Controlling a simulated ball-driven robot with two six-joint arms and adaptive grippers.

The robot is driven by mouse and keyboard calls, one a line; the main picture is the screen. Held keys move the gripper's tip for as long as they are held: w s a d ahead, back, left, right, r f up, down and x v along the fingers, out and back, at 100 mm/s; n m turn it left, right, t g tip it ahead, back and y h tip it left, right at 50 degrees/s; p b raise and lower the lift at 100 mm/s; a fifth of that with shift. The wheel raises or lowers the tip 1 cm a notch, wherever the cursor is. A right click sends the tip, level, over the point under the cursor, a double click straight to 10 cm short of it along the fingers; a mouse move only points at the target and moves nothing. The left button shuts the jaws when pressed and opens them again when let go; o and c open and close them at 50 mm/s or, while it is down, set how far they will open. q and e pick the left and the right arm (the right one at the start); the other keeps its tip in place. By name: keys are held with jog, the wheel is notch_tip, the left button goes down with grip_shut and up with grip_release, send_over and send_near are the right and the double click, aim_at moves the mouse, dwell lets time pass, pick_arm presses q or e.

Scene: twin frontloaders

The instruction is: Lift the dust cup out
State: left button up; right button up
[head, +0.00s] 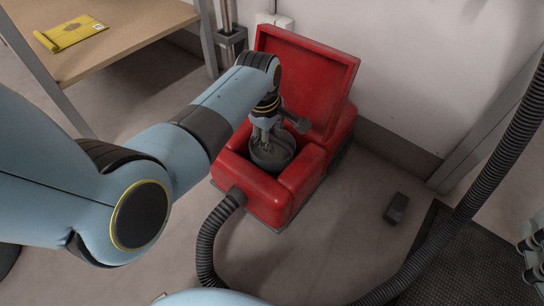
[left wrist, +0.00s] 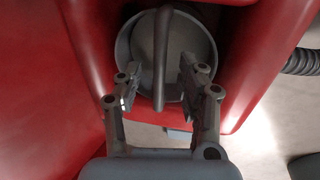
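The dust cup (head: 272,156) is a grey round cup sitting in the opening of the red machine (head: 250,178). In the left wrist view the dust cup (left wrist: 127,48) has a dark bar handle (left wrist: 161,50) across its top. My left gripper (head: 268,138) is down over the cup. In the left wrist view its two fingers (left wrist: 164,86) are spread, one on each side of the handle, with gaps visible between them and the bar. The fingers hide part of the cup's near side.
The machine's red lid (head: 308,75) stands open behind the cup, near the wall. A ribbed hose (head: 207,240) leaves the machine's front and loops right. A small dark block (head: 396,208) lies on the floor. A table (head: 125,38) holds a yellow item (head: 70,33).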

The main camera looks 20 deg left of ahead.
pick_arm(q)
jog(key=shift+f, duration=0.25)
dwell(0.4)
jog(key=shift+c, duration=0.5)
grip_shut()
